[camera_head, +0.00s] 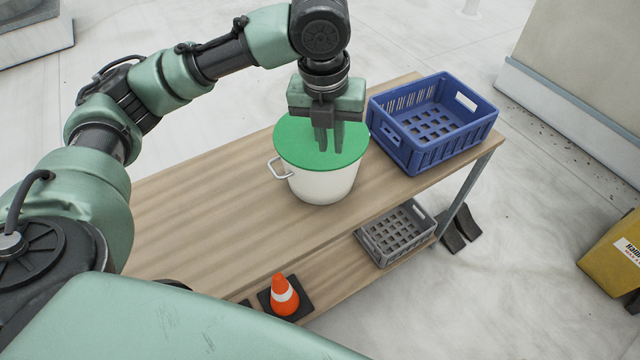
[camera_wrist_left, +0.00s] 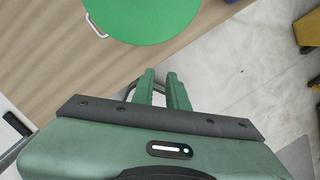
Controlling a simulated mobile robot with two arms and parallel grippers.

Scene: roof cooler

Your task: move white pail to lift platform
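The white pail (camera_head: 322,186) stands upright on the wooden tabletop, under a flat green lid (camera_head: 300,142). A handle (camera_head: 279,169) shows on its left side. The green lid (camera_wrist_left: 140,14) also shows at the top of the left wrist view, with a handle (camera_wrist_left: 96,26) at its left. My left gripper (camera_head: 329,148) points down and overlaps the lid in the head view; its height above the lid is hard to judge. Its fingers (camera_wrist_left: 165,80) are apart by a narrow gap with nothing between them. My right gripper is out of view. I cannot make out a lift platform.
A blue crate (camera_head: 433,155) stands right of the pail on the table (camera_head: 190,214). The lower shelf holds a grey crate (camera_head: 397,235) and an orange cone (camera_head: 284,294). A yellow object (camera_head: 612,256) is on the floor at right. The tabletop left of the pail is clear.

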